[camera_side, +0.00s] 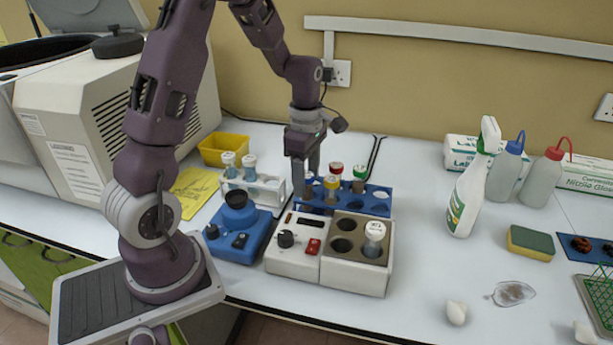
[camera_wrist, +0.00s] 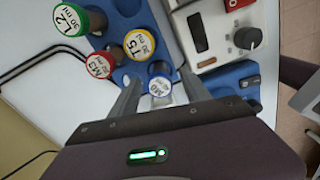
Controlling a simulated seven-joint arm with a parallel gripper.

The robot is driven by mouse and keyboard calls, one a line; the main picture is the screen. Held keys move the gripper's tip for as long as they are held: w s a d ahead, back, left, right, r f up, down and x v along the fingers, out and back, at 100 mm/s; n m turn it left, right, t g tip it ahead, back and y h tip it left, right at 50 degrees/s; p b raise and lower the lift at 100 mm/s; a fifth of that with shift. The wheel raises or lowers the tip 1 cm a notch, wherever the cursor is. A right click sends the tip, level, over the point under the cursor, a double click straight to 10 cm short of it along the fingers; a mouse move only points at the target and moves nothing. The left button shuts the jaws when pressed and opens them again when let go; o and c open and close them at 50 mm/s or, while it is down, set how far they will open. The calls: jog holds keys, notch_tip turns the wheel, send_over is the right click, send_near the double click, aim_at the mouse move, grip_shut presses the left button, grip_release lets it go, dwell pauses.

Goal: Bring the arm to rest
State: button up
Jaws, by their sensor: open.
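My gripper (camera_side: 305,178) points down at the left end of the blue tube rack (camera_side: 378,192), behind the white heating block. In the wrist view my gripper's (camera_wrist: 160,82) two fingers stand apart on either side of a blue-capped tube (camera_wrist: 160,87). I cannot tell whether they touch it. Beside it in the rack are tubes with yellow (camera_wrist: 139,45), red (camera_wrist: 99,65) and green (camera_wrist: 76,19) caps. In the side view the yellow (camera_side: 332,182), red (camera_side: 336,168) and green (camera_side: 360,172) caps show just right of my fingers.
The heating block (camera_side: 293,258) holds one white-capped tube (camera_side: 374,232). A blue mixer (camera_side: 238,220) and a white rack (camera_side: 265,190) with two tubes stand left. A spray bottle (camera_side: 475,185) stands right, with wash bottles beyond. The bench between block and spray bottle is clear.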

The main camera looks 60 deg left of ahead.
notch_tip(320, 180, up, 7)
jog(key=shift+f, duration=0.15)
jog(key=s+d+r+m+t, duration=0.4)
jog(key=s+d+r+m, duration=0.7)
jog(key=m, duration=0.4)
jog(key=s+d+m+t, duration=0.1)
jog(key=s+d+m, duration=0.3)
jog(key=s+m, duration=0.3)
jog(key=m, duration=0.2)
jog(key=shift+d+f+m+t, duration=0.3)
jog(key=shift+f+m, duration=0.1)
